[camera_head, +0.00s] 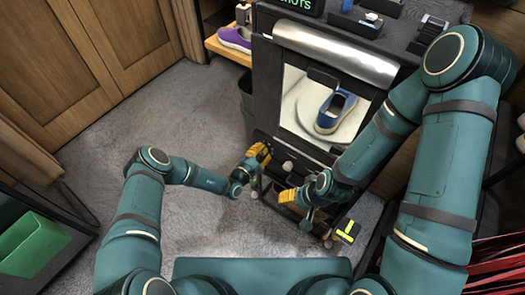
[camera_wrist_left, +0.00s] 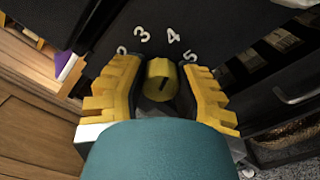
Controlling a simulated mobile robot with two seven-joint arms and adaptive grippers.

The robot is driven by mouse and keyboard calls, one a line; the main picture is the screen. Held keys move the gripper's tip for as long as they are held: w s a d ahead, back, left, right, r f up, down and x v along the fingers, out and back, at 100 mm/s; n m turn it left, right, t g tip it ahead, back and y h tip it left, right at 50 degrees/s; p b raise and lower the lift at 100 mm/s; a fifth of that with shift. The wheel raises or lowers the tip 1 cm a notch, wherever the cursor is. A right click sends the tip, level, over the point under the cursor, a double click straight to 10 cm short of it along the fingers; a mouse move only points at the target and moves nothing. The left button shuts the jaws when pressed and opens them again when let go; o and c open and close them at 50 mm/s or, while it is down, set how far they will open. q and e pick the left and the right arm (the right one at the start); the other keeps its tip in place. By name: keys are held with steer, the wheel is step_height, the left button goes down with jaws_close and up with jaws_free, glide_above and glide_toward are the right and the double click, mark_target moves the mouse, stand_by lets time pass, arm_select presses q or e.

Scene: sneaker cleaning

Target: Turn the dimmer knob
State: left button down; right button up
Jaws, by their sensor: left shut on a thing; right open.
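A yellow dimmer knob (camera_wrist_left: 159,72) with a dark mark on its face sits on a black panel in the left wrist view. White digits 2, 3, 4 and 5 curve around it. My left gripper (camera_wrist_left: 162,84) has one yellow finger on each side of the knob and is shut on it. In the head view my left gripper (camera_head: 260,154) is at the lower left front of the dark cabinet, and the knob itself is hidden there. My right gripper (camera_head: 289,197) is open, lower and to the right, in front of the cabinet's lower shelf.
The dark cabinet (camera_head: 262,80) has a lit window with a blue sneaker (camera_head: 335,110) on a round white plate. A pale round knob (camera_head: 288,166) is below. A purple shoe (camera_head: 235,39) lies on a wooden shelf. Carpet (camera_head: 180,110) is clear at left.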

arm_select(q)
steer(key=shift+d+r, duration=0.15)
steer(key=c, duration=0.6)
jaws_free()
steer(key=shift+s+a, duration=0.35)
steer(key=v, duration=1.1)
